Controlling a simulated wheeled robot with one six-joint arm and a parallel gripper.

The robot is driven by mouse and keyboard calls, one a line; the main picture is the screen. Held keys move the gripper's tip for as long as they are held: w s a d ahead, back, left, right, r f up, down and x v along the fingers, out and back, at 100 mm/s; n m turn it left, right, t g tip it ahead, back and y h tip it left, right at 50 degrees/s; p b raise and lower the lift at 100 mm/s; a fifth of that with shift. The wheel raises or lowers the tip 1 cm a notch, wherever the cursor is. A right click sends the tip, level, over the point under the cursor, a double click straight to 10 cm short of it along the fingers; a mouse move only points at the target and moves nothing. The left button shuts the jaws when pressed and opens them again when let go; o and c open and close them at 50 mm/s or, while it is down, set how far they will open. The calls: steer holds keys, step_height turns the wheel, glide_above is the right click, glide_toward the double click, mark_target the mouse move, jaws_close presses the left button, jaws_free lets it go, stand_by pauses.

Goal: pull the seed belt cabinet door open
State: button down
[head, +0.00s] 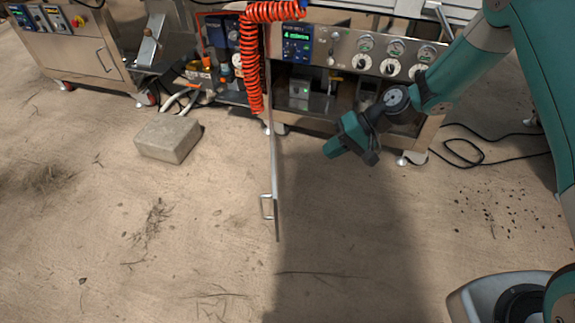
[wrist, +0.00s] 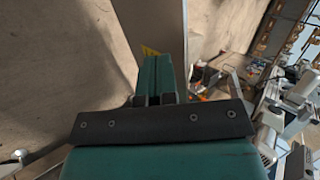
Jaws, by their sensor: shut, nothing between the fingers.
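The seed belt cabinet door (head: 274,170) stands swung out from the cabinet (head: 345,42). It shows nearly edge-on in the head view, with its bar handle (head: 267,207) on its left face near the free end. My gripper (head: 329,149) is to the right of the door, on its inner side, with a visible gap in the head view. Its fingers are shut together and empty; they also show in the wrist view (wrist: 155,75). A grey panel (wrist: 150,20), probably the door, lies beyond the fingertips there. The cabinet's inside is partly visible behind my arm.
A coiled red hose (head: 252,60) hangs by the door's hinge side. A concrete block (head: 168,138) lies on the floor to the left. Another steel cabinet (head: 75,50) stands at the far left. A black cable (head: 480,150) lies at right.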

steer(key=a+r+b+x, duration=0.1)
steer(key=b+x, duration=0.3)
steer(key=x, duration=0.9)
steer(key=shift+a+r+b, duration=0.25)
steer(key=shift+a+b, duration=0.05)
steer(key=shift+a, duration=0.1)
